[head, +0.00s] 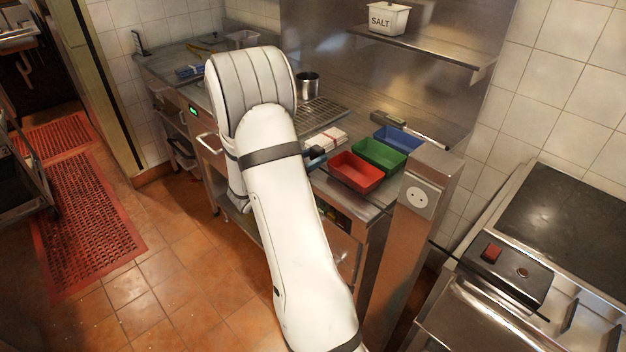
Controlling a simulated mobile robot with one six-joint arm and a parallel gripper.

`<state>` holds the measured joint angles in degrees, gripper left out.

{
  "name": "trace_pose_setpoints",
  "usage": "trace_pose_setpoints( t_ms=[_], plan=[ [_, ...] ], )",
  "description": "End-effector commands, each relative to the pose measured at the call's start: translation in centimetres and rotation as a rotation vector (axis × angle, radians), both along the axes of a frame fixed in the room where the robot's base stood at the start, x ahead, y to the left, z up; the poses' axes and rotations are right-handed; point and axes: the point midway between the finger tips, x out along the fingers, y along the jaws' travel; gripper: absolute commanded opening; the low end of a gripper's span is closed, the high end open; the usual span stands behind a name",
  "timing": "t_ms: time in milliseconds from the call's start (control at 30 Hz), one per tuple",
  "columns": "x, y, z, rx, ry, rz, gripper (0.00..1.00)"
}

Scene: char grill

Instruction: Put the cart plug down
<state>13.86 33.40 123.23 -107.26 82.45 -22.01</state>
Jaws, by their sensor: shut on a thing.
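My white arm rises through the middle of the head view and bends down behind itself at the top. Most of my gripper (316,158) is hidden behind the forearm. Only a small dark end with a light blue edge shows to the right of the forearm, over the counter near a folded white cloth. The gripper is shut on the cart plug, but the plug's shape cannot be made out. A steel post (409,235) stands to the right with a round white socket (417,197) on it, and nothing is in the socket.
Red (356,172), green (379,154) and blue (398,138) trays sit on the steel counter, behind and left of the post. A metal pot (307,86) stands farther back. A dark cable crosses toward a red-switched box (506,270) at the right.

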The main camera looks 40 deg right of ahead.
Motion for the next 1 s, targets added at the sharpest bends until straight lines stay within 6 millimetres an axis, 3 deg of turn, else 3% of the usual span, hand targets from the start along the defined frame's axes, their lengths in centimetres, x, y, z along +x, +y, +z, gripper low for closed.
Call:
trace_pose_setpoints(
  t_ms=[500, 933, 967, 1000],
  plan=[
    [0.0, 0.0, -6.4, -0.002, 0.0, 0.001, 0.0],
    [-0.1, -0.1, -7.2, -0.002, -0.002, 0.0, 0.0],
    [-0.1, -0.1, -7.1, -0.002, -0.002, 0.0, 0.35],
    [-0.1, -0.1, -7.0, -0.002, -0.002, 0.0, 0.39]
  ],
)
